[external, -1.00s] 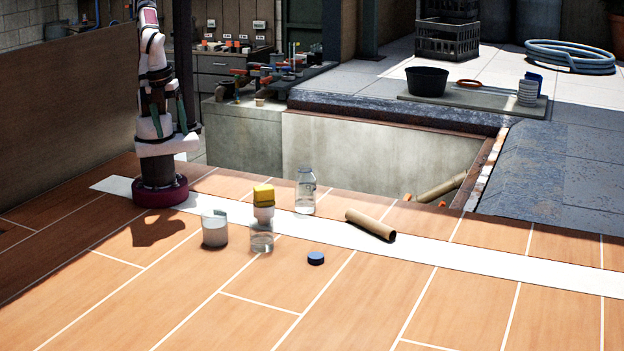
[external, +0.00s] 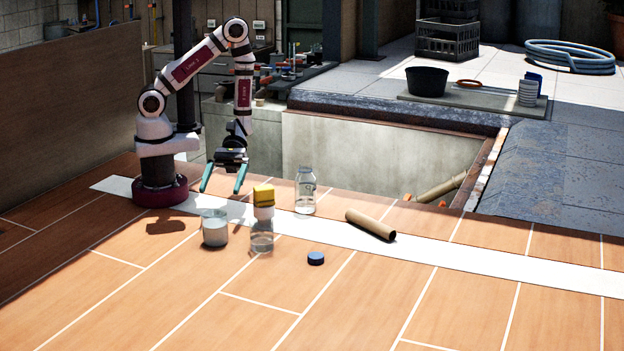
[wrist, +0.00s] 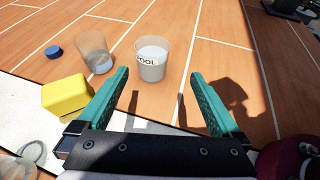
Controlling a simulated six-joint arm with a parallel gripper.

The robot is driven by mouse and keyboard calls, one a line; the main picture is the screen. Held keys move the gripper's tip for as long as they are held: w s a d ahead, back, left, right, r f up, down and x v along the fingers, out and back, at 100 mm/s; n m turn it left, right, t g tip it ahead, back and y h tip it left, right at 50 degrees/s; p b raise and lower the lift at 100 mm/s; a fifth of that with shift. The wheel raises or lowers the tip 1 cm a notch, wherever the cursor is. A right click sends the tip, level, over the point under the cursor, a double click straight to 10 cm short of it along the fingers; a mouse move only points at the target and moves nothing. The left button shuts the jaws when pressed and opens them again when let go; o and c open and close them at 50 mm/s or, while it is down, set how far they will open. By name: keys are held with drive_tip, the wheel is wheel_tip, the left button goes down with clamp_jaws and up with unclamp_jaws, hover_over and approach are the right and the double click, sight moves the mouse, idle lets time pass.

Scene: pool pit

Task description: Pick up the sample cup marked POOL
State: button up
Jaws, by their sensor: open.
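The sample cup marked POOL (wrist: 151,62) is a clear, tapered cup with pale contents and a white label reading "POOL". It stands upright on the floor just beyond my fingertips in the wrist view. In the external view the cup (external: 215,230) stands at the front left of the group of objects. My gripper (external: 224,188) points downward above and behind the cup. In the wrist view my gripper (wrist: 160,85) has its two teal fingers spread apart with nothing between them. The cup appears slightly left of the midline between the fingers and apart from them.
A clear cup (wrist: 95,58) stands close to the POOL cup. A yellow-topped item (wrist: 66,96), a blue cap (wrist: 54,52), a glass jar (external: 305,192) and a cardboard tube (external: 370,225) are nearby. Behind lies an open pit (external: 380,150).

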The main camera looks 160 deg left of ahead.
drive_tip(key=n, duration=0.1)
approach(212, 230)
drive_tip(key=shift+y, duration=0.3)
drive_tip(key=w+d+f, duration=0.2)
drive_tip(key=shift+w+d+f, duration=0.2)
drive_tip(key=shift+w+f, duration=0.1)
drive_tip(key=shift+w, duration=0.05)
drive_tip(key=x, duration=0.5)
drive_tip(key=shift+w+d+r, duration=0.1)
drive_tip(key=shift+w+r, duration=0.05)
drive_tip(key=shift+w, duration=0.35)
drive_tip(key=c, duration=1.4)
drive_tip(key=shift+r+t, duration=0.15)
drive_tip(key=shift+t, duration=0.15)
drive_tip(key=shift+c, duration=0.2)
